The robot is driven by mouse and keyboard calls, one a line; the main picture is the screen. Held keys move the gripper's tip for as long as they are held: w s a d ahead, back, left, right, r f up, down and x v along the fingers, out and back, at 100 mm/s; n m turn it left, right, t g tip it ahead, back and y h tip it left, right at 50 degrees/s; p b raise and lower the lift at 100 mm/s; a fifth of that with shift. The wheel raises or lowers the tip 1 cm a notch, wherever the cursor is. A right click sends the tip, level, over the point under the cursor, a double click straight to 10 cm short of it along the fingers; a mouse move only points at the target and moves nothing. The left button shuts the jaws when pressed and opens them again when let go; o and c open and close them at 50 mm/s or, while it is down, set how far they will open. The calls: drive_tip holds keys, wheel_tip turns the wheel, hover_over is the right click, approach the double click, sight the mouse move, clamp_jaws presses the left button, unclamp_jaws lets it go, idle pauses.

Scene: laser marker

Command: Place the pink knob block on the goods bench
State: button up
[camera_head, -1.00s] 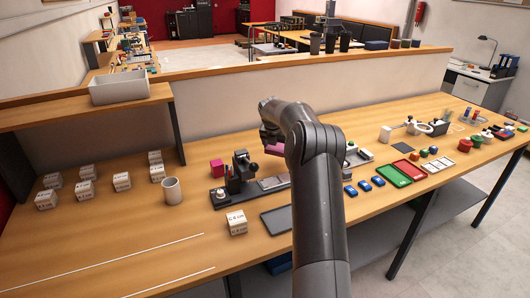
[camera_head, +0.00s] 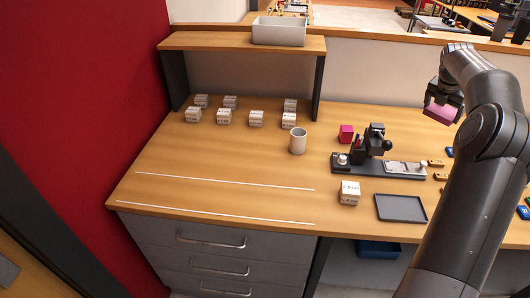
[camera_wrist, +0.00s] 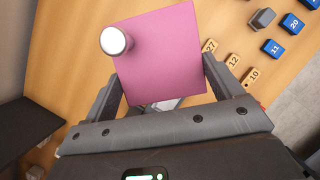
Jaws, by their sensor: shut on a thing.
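The pink knob block (camera_wrist: 165,62) is held between the fingers of my gripper in the wrist view, with its white knob (camera_wrist: 114,40) towards the camera. In the head view my gripper (camera_head: 440,106) is shut on the pink block (camera_head: 439,113) and holds it up in the air at the right, above the back of the bench. The wooden bench (camera_head: 225,165) has drawers below its left part. Two white lines run across its bare front-left area. I cannot tell from the frames which part is called the goods bench.
Several white labelled cubes (camera_head: 256,118) stand at the back under a shelf (camera_head: 215,42) bearing a grey bin (camera_head: 279,31). The front-left top is clear.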

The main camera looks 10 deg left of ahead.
drive_tip(key=shift+w+a+r, duration=0.1)
drive_tip(key=shift+a+r, duration=0.15)
drive_tip(key=shift+r, duration=0.35)
drive_tip(key=shift+a+r, duration=0.2)
drive_tip(key=shift+r, duration=0.4)
drive_tip(key=w+a+n+y, duration=0.1)
drive_tip(key=a+n, duration=0.1)
drive_tip(key=a, duration=1)
drive_tip(key=n+t+y, duration=0.1)
drive_tip(key=n+y, duration=0.1)
drive_tip(key=n, duration=0.5)
hover_over(255, 161)
drive_tip(key=s, duration=0.2)
drive_tip(key=f, duration=1.8)
drive_tip(key=shift+w+d, duration=0.15)
drive_tip(key=shift+w, duration=0.05)
drive_tip(key=shift+a+f, duration=0.2)
drive_tip(key=shift+f, duration=1.95)
